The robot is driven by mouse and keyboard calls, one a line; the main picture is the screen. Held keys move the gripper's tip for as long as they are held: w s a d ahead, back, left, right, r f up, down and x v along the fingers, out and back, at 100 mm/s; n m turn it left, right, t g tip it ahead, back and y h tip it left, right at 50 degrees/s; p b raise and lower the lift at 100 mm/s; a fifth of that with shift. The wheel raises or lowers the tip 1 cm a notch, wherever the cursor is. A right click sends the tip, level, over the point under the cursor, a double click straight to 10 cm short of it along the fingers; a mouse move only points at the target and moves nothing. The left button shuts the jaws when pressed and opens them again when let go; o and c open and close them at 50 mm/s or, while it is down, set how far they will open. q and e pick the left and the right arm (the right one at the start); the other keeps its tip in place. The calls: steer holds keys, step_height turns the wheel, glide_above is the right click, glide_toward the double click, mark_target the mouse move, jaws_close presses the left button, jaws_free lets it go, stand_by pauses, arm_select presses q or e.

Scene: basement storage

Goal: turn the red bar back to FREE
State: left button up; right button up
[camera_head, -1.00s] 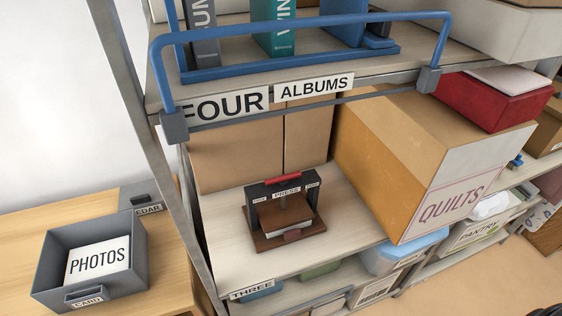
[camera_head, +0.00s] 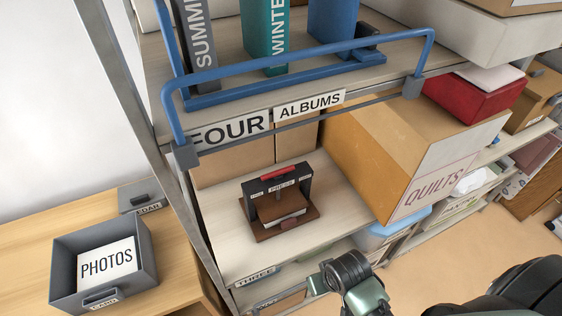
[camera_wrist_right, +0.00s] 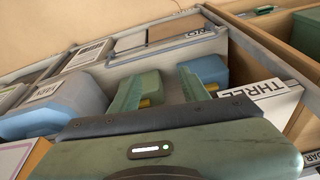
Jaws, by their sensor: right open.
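The red bar (camera_head: 278,173) lies along the top of the dark press (camera_head: 277,192), which stands on its brown base on the shelf labelled THREE. Small labels sit at both ends and the middle of the press's crossbeam; the end labels are too small to read. In the head view my right arm comes in at the bottom, in front of the shelf and below right of the press. In the right wrist view my right gripper (camera_wrist_right: 166,88) is open, its two green fingers apart with nothing seen between them. The press does not show there. My left gripper is not in view.
The blue rail (camera_head: 310,62) and shelf FOUR overhang the press. The QUILTS box (camera_head: 385,160) stands close on its right, a metal upright (camera_head: 150,130) on the left. The shelf in front of the press is clear. A PHOTOS drawer (camera_head: 70,268) sits at left.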

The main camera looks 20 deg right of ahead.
steer(key=w+d+r+m+p, duration=0.1)
steer(key=w+r+m, duration=0.25)
steer(key=r, duration=0.35)
steer(key=m+g+y, duration=0.1)
steer(key=m+y, duration=0.3)
steer(key=m, duration=1.4)
glide_toward(280, 171)
steer(key=shift+d+n+p+x, duration=0.1)
steer(key=shift+n+p+x, duration=0.1)
steer(key=shift+x, duration=0.35)
steer(key=shift+d+n+p+x, duration=0.1)
steer(key=shift+p+x, duration=0.1)
steer(key=shift+x, duration=0.35)
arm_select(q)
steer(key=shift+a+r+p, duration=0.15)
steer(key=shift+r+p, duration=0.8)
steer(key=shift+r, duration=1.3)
arm_select(e)
steer(key=shift+g, duration=0.3)
steer(key=shift+x, duration=3.6)
steer(key=shift+w+a, duration=0.15)
steer(key=shift+w, duration=0.1)
jaws_close()
